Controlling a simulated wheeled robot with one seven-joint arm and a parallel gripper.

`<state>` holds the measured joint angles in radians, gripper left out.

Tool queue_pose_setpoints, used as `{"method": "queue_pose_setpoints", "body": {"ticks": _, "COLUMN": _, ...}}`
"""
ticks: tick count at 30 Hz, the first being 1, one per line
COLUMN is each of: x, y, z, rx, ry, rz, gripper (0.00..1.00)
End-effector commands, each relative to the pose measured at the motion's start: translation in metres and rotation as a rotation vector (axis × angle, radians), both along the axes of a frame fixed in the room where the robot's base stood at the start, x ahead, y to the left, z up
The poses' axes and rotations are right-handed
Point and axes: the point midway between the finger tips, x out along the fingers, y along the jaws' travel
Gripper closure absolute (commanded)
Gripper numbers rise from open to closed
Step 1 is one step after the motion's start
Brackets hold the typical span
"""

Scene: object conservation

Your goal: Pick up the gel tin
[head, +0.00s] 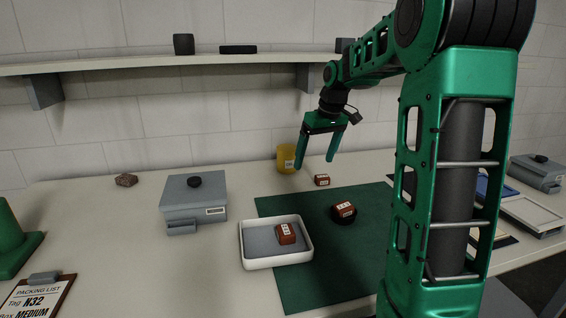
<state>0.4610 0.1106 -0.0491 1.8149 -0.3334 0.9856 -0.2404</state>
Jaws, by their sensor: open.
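My gripper (315,164) is open and empty, with its fingers pointing down over the back of the table. No thing in view carries a readable name that marks it as the gel tin. Three small red-brown blocks with white labels show. One block (321,180) stands at the back, just below my fingertips in the picture. Another block (344,210) sits on a round black base on the green mat (300,285). The third block (286,233) lies in the white tray (243,247). A yellow container (287,158) stands behind, partly hidden by my left finger.
A grey box (195,202) with a black knob stands left of the tray. Frames and another grey box (537,172) lie right, partly behind my arm. A shelf (170,62) runs above.

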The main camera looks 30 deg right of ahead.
Motion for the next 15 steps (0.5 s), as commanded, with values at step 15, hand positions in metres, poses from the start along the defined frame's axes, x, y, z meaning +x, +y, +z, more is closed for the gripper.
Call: {"method": "queue_pose_setpoints", "body": {"ticks": 15, "x": 0.185, "y": -0.059, "z": -0.013, "rx": 0.027, "ry": -0.243, "rz": 0.418, "gripper": 0.13}}
